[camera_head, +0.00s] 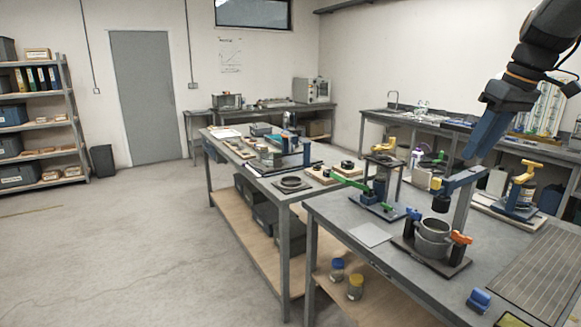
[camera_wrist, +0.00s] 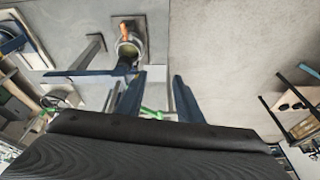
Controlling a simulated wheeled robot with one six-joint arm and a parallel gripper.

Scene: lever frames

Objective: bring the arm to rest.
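My gripper (camera_head: 474,150) hangs at the upper right in the head view, in the air above the right-hand bench (camera_head: 335,215), with its blue fingers pointing down. In the wrist view its two blue fingers (camera_wrist: 158,80) stand apart with nothing held between them. The dark arm reaches in from the top right corner.
A blue arm on a grey post (camera_head: 463,205) rises beside the fixture, close below my gripper. A green-lever device (camera_head: 378,203) and a yellow-handled device (camera_head: 521,192) stand on the benches. A blue block (camera_head: 479,300) lies near the front edge. The floor at left is clear.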

